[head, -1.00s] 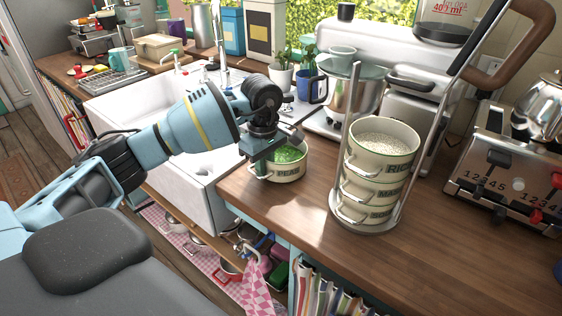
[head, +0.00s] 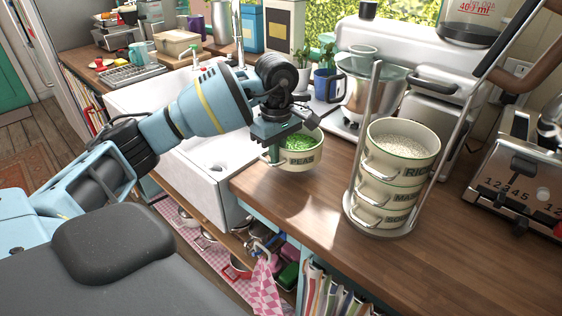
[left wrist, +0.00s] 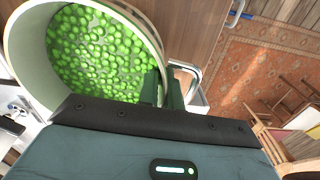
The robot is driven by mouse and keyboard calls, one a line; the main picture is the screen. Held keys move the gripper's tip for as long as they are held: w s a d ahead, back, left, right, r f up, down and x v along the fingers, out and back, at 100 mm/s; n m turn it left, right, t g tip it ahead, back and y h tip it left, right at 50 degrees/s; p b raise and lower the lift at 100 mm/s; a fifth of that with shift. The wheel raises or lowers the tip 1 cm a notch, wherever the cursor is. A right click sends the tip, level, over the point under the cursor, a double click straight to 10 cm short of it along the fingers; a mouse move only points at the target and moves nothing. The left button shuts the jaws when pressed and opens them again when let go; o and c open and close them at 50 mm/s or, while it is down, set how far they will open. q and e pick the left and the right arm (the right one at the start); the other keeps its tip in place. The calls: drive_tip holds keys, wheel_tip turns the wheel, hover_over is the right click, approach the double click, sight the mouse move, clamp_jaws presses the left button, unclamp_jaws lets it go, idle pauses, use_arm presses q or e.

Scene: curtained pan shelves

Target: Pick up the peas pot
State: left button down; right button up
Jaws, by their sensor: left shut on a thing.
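The peas pot (head: 301,161) is a cream pot labelled PEAS with green peas inside. It appears upright and slightly above the wooden counter. My left gripper (head: 275,152) comes down from above and is shut on the pot's left side. In the left wrist view, the peas pot (left wrist: 30,62) fills the upper left, and the fingers of my left gripper (left wrist: 163,92) are at its rim beside a metal handle. The exact finger contact is partly hidden. My right gripper is not in view.
A metal rack (head: 376,112) holding stacked pots, the top one labelled RICE (head: 403,164), stands right of the peas pot. A white sink (head: 207,180) lies to the left. A mixer bowl (head: 371,100) and a blue mug (head: 325,85) stand behind. The front counter (head: 300,215) is clear.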

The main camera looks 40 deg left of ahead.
use_arm(q)
drive_tip(key=s+r+b, duration=0.1)
drive_tip(key=s, duration=1.4)
drive_tip(key=shift+s+a+r, duration=0.15)
drive_tip(key=shift+a, duration=0.3)
